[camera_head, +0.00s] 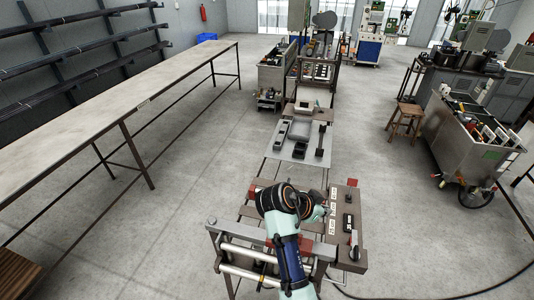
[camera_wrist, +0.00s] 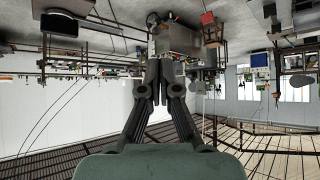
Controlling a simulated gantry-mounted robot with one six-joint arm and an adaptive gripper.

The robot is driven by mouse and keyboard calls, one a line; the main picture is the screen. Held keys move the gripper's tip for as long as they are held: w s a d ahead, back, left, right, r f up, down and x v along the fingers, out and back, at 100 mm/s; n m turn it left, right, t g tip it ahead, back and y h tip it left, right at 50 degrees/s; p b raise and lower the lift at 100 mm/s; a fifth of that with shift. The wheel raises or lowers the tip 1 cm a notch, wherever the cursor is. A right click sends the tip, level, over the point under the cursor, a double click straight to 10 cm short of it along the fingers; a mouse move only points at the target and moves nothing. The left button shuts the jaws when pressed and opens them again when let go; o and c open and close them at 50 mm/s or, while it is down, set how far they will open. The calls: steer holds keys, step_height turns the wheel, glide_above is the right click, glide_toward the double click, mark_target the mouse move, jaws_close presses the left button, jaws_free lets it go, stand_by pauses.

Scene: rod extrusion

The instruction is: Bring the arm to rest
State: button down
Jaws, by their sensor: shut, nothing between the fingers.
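My arm (camera_head: 285,240) reaches up from the bottom of the head view and is bent above the near end of the machine. In the head view my gripper is small and mostly hidden by the arm's dark joint. In the wrist view my gripper (camera_wrist: 160,84) is seen from behind with its dark fingers drawn together. Nothing shows between the fingertips. The wrist view is upside down, with the floor at the top and the roof at the bottom.
The machine bench (camera_head: 346,222) with a control panel lies beneath my arm. A long table (camera_head: 120,85) stands at the left, before wall racks of dark rods (camera_head: 85,50). A wheeled metal cart (camera_head: 470,140) and a wooden stool (camera_head: 407,115) stand at the right. Floor between is clear.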

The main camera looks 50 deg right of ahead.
steer(key=w+a+r+n+t+y+p, duration=0.1)
steer(key=w+a+n+t, duration=0.35)
steer(key=a, duration=0.55)
steer(key=w+a+r+n+t+y+p, duration=0.1)
steer(key=w+a+n+t, duration=0.35)
steer(key=a, duration=0.55)
steer(key=s+a+r+n+t+y, duration=0.2)
steer(key=a+r+n, duration=0.1)
steer(key=a, duration=0.5)
steer(key=s+a+r+n+t+y+p, duration=0.1)
steer(key=a+r+n+t+y, duration=0.1)
steer(key=a+n, duration=0.3)
steer(key=s+a+r+n+t+y+p, duration=0.1)
steer(key=s+a+r+n+t+y, duration=0.1)
steer(key=a, duration=0.9)
step_height(320, 180, up, 3)
steer(key=shift+s+a+f+n+y, duration=0.15)
steer(key=shift+s+a+n+y, duration=0.15)
steer(key=shift+n+y, duration=0.55)
steer(key=c, duration=1.9)
jaws_free()
steer(key=shift+n+h, duration=0.25)
